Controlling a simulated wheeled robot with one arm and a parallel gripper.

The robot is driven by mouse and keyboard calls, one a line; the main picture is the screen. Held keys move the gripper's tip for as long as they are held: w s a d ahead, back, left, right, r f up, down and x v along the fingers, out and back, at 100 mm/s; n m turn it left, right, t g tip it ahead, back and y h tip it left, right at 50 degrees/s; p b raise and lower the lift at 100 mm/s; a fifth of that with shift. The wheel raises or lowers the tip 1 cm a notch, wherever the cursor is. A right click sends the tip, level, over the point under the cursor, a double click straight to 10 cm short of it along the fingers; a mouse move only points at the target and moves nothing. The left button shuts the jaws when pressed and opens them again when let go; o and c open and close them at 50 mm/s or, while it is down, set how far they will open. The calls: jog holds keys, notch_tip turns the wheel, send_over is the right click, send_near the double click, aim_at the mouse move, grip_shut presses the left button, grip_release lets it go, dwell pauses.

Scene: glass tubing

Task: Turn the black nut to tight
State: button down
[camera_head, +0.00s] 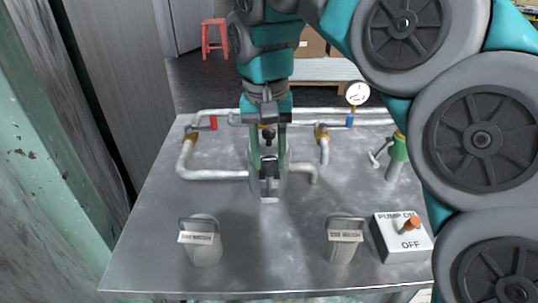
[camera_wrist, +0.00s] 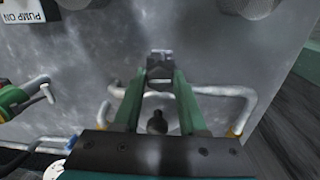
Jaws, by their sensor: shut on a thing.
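My gripper (camera_head: 269,184) points down over the middle of the metal table, its two green fingers drawn together at the tips. A dark piece that looks like the black nut (camera_head: 269,168) sits between the fingertips. In the wrist view the gripper (camera_wrist: 160,66) has its tips closed around a dark block, and the nut's outline is hard to tell from the pads. A small dark knob (camera_wrist: 157,122) shows between the fingers, nearer the palm. A grey cylinder with pipe joints stands right behind the tips, partly hidden by them.
Grey pipes (camera_head: 215,175) with brass fittings run behind and beside the gripper. A pressure gauge (camera_head: 357,94) and a green valve (camera_head: 398,150) stand at the right.

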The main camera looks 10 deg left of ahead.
aim_at(267, 160)
jog(key=shift+m+b, duration=0.3)
jog(key=shift+m, duration=0.4)
jog(key=shift+c, duration=2.2)
grip_release()
jog(key=shift+r, duration=0.15)
notch_tip(267, 160, up, 2)
notch_tip(267, 160, up, 6)
jog(key=p, duration=0.3)
jog(key=shift+a+f+p, duration=0.15)
jog(key=shift+f+p, duration=0.05)
jog(key=shift+p, duration=0.15)
jog(key=shift+s+f, duration=0.1)
